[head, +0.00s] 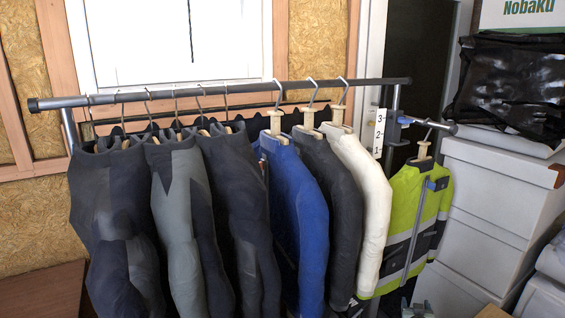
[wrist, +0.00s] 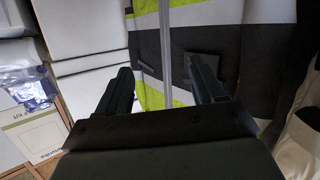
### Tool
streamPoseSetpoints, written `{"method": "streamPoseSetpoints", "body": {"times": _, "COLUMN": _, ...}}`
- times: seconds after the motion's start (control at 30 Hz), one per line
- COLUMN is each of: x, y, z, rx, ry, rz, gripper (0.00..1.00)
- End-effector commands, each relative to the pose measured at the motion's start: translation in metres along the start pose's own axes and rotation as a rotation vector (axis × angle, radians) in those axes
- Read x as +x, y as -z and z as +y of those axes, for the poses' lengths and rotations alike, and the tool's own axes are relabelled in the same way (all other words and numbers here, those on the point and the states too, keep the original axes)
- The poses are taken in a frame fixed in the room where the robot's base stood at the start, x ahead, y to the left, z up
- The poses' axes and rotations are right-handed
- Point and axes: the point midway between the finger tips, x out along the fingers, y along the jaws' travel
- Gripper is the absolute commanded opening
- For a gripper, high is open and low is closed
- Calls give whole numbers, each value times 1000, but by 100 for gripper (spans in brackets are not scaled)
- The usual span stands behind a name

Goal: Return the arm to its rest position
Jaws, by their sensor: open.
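My gripper (wrist: 162,68) shows in the wrist view with its two dark fingers spread apart. Nothing is between the fingers that I can see as held. Beyond them hangs the yellow-green, grey and black high-visibility jacket (wrist: 208,42), with a pale vertical strip in front of it. I cannot tell whether the fingers touch the jacket. In the head view the same jacket (head: 402,205) hangs from a hanger on a short bar at the rack's right end. A small grey part at the bottom edge of the head view is too unclear to name.
A clothes rack (head: 240,88) holds several dark garments, a blue jacket (head: 298,205), a dark grey one and a white one (head: 362,165). White boxes (head: 490,200) stand stacked at right, under a black bag (head: 510,85). A cardboard box (wrist: 38,132) shows lower left in the wrist view.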

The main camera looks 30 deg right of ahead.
Motion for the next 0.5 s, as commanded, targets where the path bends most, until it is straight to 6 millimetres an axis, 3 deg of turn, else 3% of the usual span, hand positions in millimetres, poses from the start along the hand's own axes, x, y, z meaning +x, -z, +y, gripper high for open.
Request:
{"method": "streamPoseSetpoints", "body": {"times": 0.03, "x": 0, "y": -12, "z": -19, "rx": -1, "ry": 1, "rz": -32, "gripper": 68}}
{"method": "streamPoseSetpoints", "body": {"times": 0.27, "x": -6, "y": -67, "z": -90, "rx": -21, "ry": -8, "rz": -195, "gripper": 68}}
{"method": "streamPoseSetpoints", "body": {"times": 0.5, "x": -32, "y": -131, "z": -161, "rx": -72, "ry": 5, "rz": -394, "gripper": 68}}
